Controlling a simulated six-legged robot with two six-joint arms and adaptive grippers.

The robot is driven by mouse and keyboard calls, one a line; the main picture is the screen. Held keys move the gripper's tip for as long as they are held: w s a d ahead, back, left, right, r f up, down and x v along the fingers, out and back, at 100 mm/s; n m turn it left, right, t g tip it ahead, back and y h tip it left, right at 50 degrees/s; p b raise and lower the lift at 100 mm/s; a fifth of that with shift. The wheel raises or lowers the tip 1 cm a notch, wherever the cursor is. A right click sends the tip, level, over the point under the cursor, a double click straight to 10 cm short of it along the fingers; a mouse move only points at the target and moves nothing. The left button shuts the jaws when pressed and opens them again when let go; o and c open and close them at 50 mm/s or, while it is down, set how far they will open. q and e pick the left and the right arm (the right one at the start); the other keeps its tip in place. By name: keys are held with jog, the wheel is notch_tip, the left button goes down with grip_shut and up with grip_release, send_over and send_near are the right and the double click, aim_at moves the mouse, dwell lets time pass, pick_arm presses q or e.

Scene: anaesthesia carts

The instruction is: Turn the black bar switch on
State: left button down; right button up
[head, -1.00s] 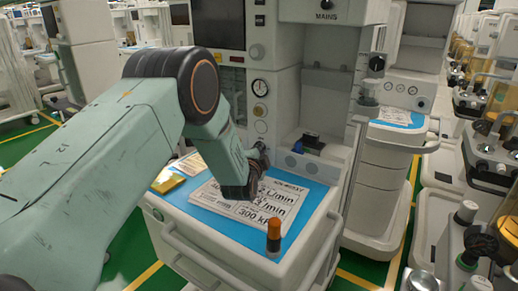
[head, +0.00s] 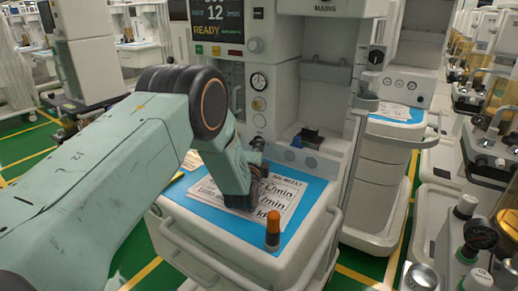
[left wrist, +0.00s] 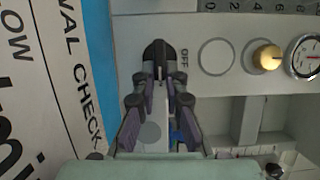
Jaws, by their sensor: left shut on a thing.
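My left gripper (left wrist: 159,80) is shut at the front panel of the anaesthesia machine in the left wrist view, beside a printed "OFF". The black bar switch (left wrist: 158,50) is between its fingertips and mostly covered by them. In the head view my left gripper (head: 258,152) reaches the panel just above the blue work surface, half hidden by my wrist, and the switch is hidden there. My right gripper is in neither view.
Printed sheets (head: 265,205) and an orange-capped bottle (head: 273,230) are on the blue work surface (head: 313,195) below my wrist. A gauge (head: 259,81) is above the gripper. A second cart (head: 380,180) stands to the right, with equipment at the right edge.

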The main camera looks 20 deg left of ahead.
pick_arm(q)
jog(key=shift+r, duration=0.15)
jog(key=c, duration=1.5)
grip_release()
jog(key=shift+o, duration=0.5)
jog(key=shift+w, duration=0.1)
jog(key=v, duration=1.2)
jog(key=shift+f, duration=0.25)
